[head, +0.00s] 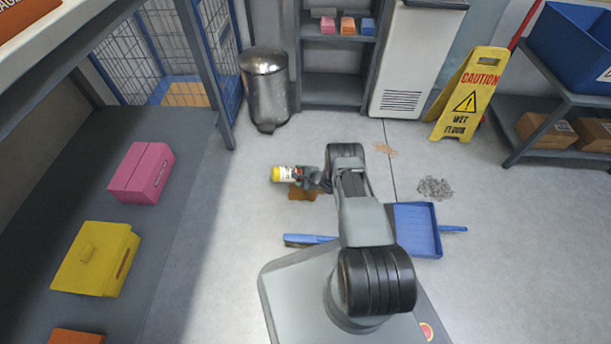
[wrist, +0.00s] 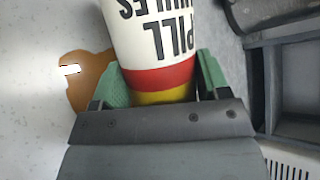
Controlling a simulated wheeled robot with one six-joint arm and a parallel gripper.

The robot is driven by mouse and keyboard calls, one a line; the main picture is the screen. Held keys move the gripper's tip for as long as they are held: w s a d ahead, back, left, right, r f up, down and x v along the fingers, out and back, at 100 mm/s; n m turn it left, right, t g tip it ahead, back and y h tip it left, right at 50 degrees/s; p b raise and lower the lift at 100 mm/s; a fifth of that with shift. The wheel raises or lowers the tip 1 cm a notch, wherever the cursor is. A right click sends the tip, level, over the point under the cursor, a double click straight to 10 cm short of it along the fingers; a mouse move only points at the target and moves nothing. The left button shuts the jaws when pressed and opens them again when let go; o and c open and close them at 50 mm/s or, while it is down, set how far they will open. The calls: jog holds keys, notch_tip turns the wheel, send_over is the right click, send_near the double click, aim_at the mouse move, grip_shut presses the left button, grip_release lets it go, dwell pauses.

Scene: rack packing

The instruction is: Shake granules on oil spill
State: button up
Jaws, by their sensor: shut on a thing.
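The granules container (head: 287,174) is a white canister with red and yellow bands and black lettering. It lies tipped on its side in my gripper (head: 312,178), with its yellow end to the left in the head view. The wrist view shows the canister (wrist: 155,40) between the green pads of my gripper (wrist: 160,85), which is shut on it. The brown oil spill (head: 303,193) is on the floor just below the canister in the head view. Part of the spill (wrist: 88,85) shows left of the canister in the wrist view. No falling granules can be made out.
A blue dustpan (head: 416,230) and blue brush (head: 310,240) lie near my base. A grey granule pile (head: 435,188) and a pale brown stain (head: 384,149) are on the floor to the right. A yellow caution sign (head: 468,92), metal bin (head: 266,88) and shelves stand behind.

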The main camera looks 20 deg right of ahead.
jog(key=shift+w+a, duration=0.45)
jog(key=shift+a, duration=0.7)
jog(key=shift+w+a, duration=0.45)
jog(key=shift+a, duration=0.65)
jog(key=shift+w+a, duration=0.45)
jog(key=shift+a, duration=0.7)
jog(key=shift+s+a, duration=0.35)
jog(key=shift+s, duration=0.55)
jog(key=shift+s+a, duration=0.3)
jog(key=shift+s, duration=0.55)
jog(key=shift+s+d, duration=2.5)
jog(key=shift+d, duration=3.55)
notch_tip(320, 180, up, 8)
jog(key=n+g+h+p, duration=0.2)
jog(key=n+h+p, duration=0.3)
jog(key=h+p, duration=0.4)
jog(key=shift+d+r, duration=0.15)
